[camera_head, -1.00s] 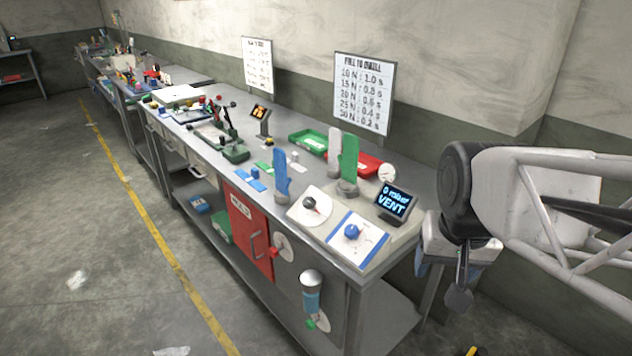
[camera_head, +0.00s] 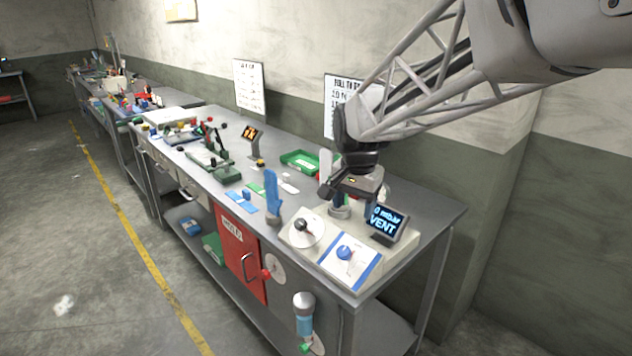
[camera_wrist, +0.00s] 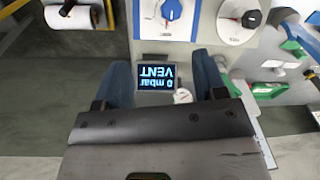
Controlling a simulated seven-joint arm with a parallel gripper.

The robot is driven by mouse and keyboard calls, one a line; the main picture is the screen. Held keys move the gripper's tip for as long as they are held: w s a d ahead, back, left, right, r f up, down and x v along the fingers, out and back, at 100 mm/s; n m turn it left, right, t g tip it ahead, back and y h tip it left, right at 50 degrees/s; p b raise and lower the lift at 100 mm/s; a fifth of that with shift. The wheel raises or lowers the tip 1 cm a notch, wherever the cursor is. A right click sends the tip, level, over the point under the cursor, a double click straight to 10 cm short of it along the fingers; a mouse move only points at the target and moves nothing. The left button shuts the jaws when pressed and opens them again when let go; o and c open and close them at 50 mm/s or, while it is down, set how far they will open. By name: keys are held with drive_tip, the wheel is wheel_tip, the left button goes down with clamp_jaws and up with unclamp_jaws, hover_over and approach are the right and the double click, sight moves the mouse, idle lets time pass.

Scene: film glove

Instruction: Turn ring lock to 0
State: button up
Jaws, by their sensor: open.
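No part carries a readable ring lock label. Candidates are a black knob (camera_head: 301,226) on a round white dial, a blue knob (camera_head: 344,253) on a blue-edged white plate, and a white disc (camera_head: 277,268) beside the red door. The black knob (camera_wrist: 251,18) and blue knob (camera_wrist: 171,10) also show at the top of the wrist view. A display (camera_head: 385,220) reads "0 mbar VENT". My gripper (camera_wrist: 163,75) is open and empty above the bench, behind the dials in the head view. Its blue fingers flank the display in the wrist view. The dial marks are too small to read.
A blue upright glove shape (camera_head: 273,192) stands left of the dials. A pale upright shape (camera_head: 325,165) stands close to my gripper. A green tray (camera_head: 300,160) lies behind. A red door (camera_head: 240,252) and blue-white cylinder (camera_head: 304,315) are on the bench front.

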sight(300, 221)
drive_tip(key=w+a+f+m, duration=0.1)
drive_tip(key=w+a+f, duration=0.1)
drive_tip(key=w+a, duration=0.2)
drive_tip(key=w+a+f+m, duration=0.1)
drive_tip(key=w+a+f, duration=0.2)
drive_tip(key=w, duration=0.3)
drive_tip(key=w+a+f+m+g, duration=0.1)
drive_tip(key=w+a+f, duration=0.2)
drive_tip(key=a, duration=0.3)
drive_tip(key=shift+w, duration=0.9)
drive_tip(key=shift+f, duration=0.2)
drive_tip(key=shift+f, duration=3.75)
drive_tip(key=shift+c, duration=0.3)
drive_tip(key=c, duration=0.9)
drive_tip(key=shift+o, duration=0.2)
